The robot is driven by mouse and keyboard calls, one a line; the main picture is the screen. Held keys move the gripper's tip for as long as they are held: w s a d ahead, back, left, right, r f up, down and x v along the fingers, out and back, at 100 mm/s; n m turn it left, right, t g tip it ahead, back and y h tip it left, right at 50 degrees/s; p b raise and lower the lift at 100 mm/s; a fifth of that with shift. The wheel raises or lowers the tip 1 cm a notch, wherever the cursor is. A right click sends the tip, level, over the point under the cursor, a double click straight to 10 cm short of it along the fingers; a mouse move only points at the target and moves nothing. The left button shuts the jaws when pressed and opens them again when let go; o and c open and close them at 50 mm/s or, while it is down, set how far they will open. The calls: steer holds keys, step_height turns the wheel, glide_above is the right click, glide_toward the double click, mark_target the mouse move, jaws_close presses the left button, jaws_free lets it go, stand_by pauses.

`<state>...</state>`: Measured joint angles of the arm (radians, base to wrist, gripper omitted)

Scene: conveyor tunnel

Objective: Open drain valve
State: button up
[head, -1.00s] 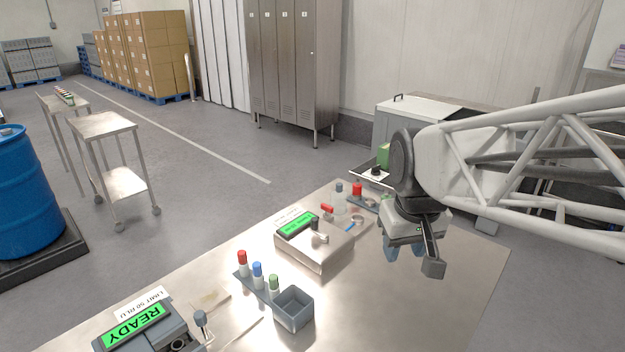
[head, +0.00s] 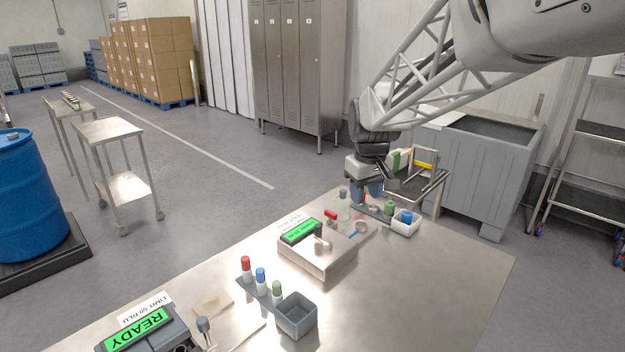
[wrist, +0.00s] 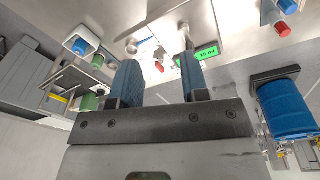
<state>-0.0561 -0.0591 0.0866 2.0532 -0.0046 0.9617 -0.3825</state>
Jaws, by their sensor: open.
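My gripper (head: 367,192) is open and empty, over the far end of the steel bench. In the wrist view its two blue fingers (wrist: 160,57) stand apart, with a small red part (wrist: 158,66) showing between them, beyond the tips. A metal box (head: 330,262) with a green display (head: 301,231) sits on the bench, left of and nearer than my gripper. The display also shows in the wrist view (wrist: 206,52). A red lever-like part (head: 330,215) and a short grey knob (head: 322,243) are at the box. I cannot tell which part is the drain valve.
A rack with several capped vials (head: 246,270) and a grey bin (head: 296,318) stand nearer. The bench's right front (head: 430,290) is clear.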

steer(key=w+a+f+n, duration=0.1)
steer(key=w+f, duration=0.1)
steer(key=w, duration=0.4)
steer(key=w+a+f+n, duration=0.1)
steer(key=w+a+f, duration=0.15)
steer(key=w, duration=0.35)
steer(key=n+g, duration=0.1)
steer(key=n, duration=0.1)
glide_above(331, 212)
step_height(331, 212, down, 8)
steer(key=shift+f, duration=0.1)
steer(key=shift+w, duration=0.1)
steer(key=shift+f, duration=0.1)
steer(key=shift+f, duration=3.85)
jaws_close()
